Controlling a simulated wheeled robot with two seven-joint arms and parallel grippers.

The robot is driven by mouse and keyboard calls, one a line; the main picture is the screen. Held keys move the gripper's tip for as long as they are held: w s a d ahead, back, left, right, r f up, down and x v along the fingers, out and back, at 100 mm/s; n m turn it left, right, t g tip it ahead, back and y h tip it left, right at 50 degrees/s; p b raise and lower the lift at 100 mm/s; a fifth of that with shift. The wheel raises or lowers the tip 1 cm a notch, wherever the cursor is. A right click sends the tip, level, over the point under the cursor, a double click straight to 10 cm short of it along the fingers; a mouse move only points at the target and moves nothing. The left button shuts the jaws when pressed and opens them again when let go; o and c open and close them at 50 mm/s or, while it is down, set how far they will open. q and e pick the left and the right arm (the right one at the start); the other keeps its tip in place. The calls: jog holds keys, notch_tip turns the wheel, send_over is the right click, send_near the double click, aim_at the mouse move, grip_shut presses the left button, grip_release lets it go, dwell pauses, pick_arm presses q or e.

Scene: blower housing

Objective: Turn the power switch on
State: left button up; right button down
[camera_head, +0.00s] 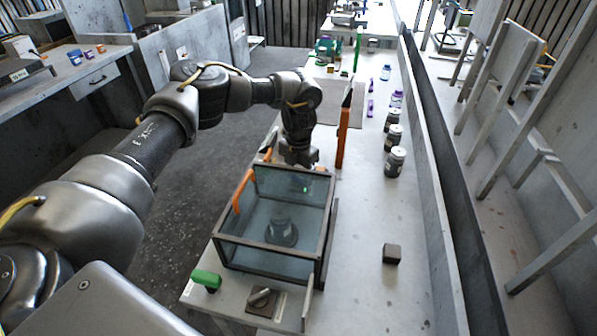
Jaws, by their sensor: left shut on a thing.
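A glass-walled blower housing (230,243) with a dark frame stands on the near part of the long bench. A dark round part (281,234) sits inside it, and a small green light (305,189) shows at its back wall. An orange handle (241,190) is on its left side. A small plate with a lever (262,298) lies in front; it may be the power switch. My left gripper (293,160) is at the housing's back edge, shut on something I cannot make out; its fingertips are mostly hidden. My right gripper is not in view.
A green knob (207,280) is at the bench's front left corner. A tall orange piece (343,137) stands behind the housing. Several dark jars (395,162) line the bench's right side. A small dark block (391,254) lies right of the housing, with clear bench around it.

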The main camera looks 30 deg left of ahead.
pick_arm(q)
jog(key=shift+o, duration=0.2)
jog(key=shift+m, duration=0.6)
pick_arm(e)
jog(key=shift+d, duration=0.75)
pick_arm(q)
jog(key=shift+c, duration=0.2)
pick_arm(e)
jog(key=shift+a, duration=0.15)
pick_arm(q)
jog(key=o, duration=0.7)
jog(key=shift+c, duration=0.2)
jog(key=o, duration=0.3)
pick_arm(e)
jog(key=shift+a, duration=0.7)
pick_arm(q)
jog(key=shift+o, duration=0.2)
jog(key=shift+r, duration=0.1)
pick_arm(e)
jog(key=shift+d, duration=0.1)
pick_arm(q)
jog(key=shift+r, duration=0.3)
notch_tip(320, 180, up, 10)
jog(key=b, duration=0.1)
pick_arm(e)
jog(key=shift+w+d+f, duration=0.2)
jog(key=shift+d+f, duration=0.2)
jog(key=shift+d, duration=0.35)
